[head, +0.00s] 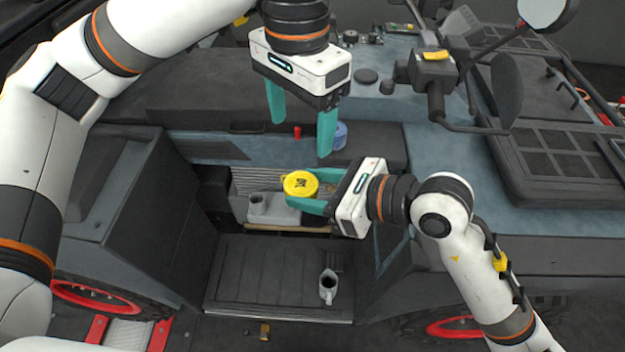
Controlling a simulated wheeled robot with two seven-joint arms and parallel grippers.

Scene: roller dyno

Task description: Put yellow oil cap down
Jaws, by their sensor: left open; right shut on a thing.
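The round yellow oil cap (300,184) has a dark mark on its top and is in the middle of the head view. My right gripper (312,192) comes in from the right with its teal fingers pointing left, shut on the cap. The cap is held over or just by a grey container with a spout (272,208); I cannot tell whether they touch. My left gripper (300,138) is above and behind the cap, its teal fingers apart and pointing down, with nothing between them.
A grey step (265,275) lies below, with a small grey jug (328,287) on its right part. A blue round cap (341,134) sits behind the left fingers, near a small red knob (297,132). A mirror on a dark arm (506,92) stands at the right.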

